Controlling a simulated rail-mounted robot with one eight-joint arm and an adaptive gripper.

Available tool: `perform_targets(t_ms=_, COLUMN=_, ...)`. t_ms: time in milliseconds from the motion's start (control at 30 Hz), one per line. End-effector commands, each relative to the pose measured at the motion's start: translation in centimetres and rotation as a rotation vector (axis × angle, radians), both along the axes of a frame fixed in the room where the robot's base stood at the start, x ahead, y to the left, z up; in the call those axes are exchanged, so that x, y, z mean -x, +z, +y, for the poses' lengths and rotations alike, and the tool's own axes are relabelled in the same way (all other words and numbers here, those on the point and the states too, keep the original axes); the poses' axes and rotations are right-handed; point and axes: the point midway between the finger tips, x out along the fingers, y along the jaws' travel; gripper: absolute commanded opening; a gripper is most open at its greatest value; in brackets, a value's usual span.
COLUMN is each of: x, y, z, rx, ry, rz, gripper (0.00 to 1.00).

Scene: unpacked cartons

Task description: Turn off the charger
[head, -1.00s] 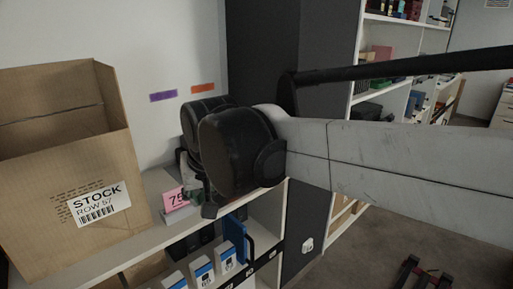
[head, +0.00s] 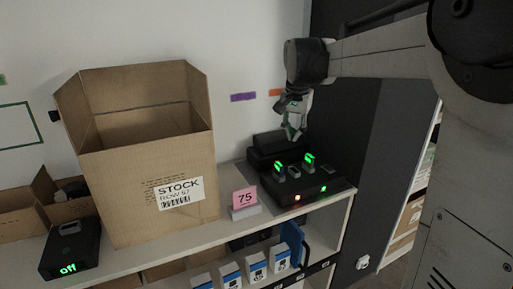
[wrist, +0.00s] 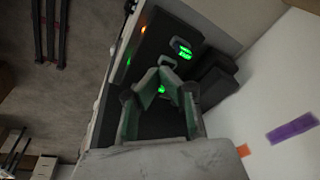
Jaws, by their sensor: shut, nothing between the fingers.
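A black charger (head: 310,190) sits on the right end of the shelf top. It has two raised slots with lit green displays, and an orange-red light and a green light on its front edge. In the wrist view the charger (wrist: 150,45) lies beyond and beneath the fingers, which hide part of it. My gripper (head: 296,136) is shut and empty, pointing down above the back of the charger, apart from it. My gripper also shows in the wrist view (wrist: 165,68). A second black device (head: 70,255) at the far left shows a green "Off".
A tall open carton (head: 135,170) marked STOCK stands left of the charger. A pink "75" sign (head: 244,197) stands between them. Black blocks (head: 275,148) sit behind the charger against the wall. Small white-blue boxes (head: 256,265) fill the shelf below. A dark panel (head: 362,150) is at right.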

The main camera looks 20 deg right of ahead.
Motion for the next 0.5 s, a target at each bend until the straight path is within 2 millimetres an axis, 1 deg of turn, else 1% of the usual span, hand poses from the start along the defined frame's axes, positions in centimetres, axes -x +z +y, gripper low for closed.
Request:
perform_targets(t_ms=33, x=-0.9, y=0.3, z=-1.1, rx=-0.007, ry=-0.03, rz=0.011, gripper=0.0)
perform_targets(t_ms=200, x=-3.3, y=0.2, z=-4.5, rx=-0.027, ry=-0.128, rz=0.049, gripper=0.0)
perform_targets(t_ms=500, x=-6.7, y=-0.9, z=-10.6, rx=-0.059, ry=-0.301, rz=0.118, gripper=0.0)
